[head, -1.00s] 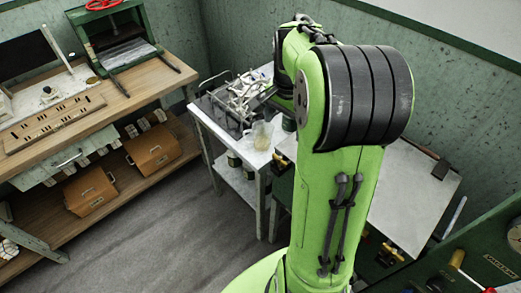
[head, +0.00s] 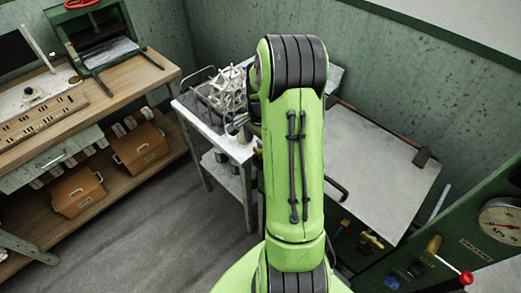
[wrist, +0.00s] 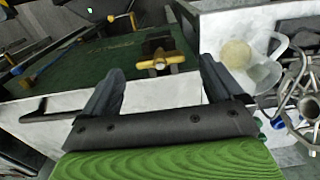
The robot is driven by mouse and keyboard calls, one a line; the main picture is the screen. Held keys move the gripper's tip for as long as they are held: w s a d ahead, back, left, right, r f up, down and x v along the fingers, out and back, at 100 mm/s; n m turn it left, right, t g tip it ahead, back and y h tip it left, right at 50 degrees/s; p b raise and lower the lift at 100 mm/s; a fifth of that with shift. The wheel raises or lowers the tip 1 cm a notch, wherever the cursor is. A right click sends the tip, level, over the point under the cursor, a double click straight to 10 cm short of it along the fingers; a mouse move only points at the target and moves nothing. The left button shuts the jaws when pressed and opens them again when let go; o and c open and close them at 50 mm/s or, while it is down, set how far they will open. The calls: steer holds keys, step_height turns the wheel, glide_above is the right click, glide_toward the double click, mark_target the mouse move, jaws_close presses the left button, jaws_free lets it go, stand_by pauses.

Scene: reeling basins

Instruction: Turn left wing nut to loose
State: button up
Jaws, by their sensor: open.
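A yellow wing nut (wrist: 160,61) shows in the wrist view, on a dark fitting against a green panel. Its wings lie roughly level across the picture. My gripper (wrist: 162,67) is open and empty, and the wing nut appears between and beyond its fingertips. I cannot tell the gap in depth, and no contact is visible. In the head view a yellow fitting (head: 371,241) shows low on the green front under the pale tabletop; I cannot tell whether it is the same wing nut. My arm hides my gripper in the head view.
A pale tabletop (head: 370,165) lies right of my arm. A green panel with a gauge (head: 500,220) and red knob (head: 466,278) stands far right. A metal frame (head: 228,90) stands on the side table; it also shows in the wrist view (wrist: 300,100), near a translucent jug (wrist: 262,68). Floor at left is clear.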

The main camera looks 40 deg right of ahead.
mark_target(261, 153)
steer(key=shift+f, duration=1.45)
steer(key=c, duration=1)
steer(key=shift+c, duration=0.2)
steer(key=shift+n, duration=0.3)
steer(key=n+b, duration=0.1)
steer(key=n, duration=0.2)
steer(key=shift+n, duration=0.3)
steer(key=n+b, duration=0.1)
steer(key=n, duration=0.3)
steer(key=shift+n, duration=0.3)
steer(key=n, duration=0.4)
steer(key=n+b, duration=0.1)
steer(key=n, duration=0.4)
steer(key=shift+r, duration=0.1)
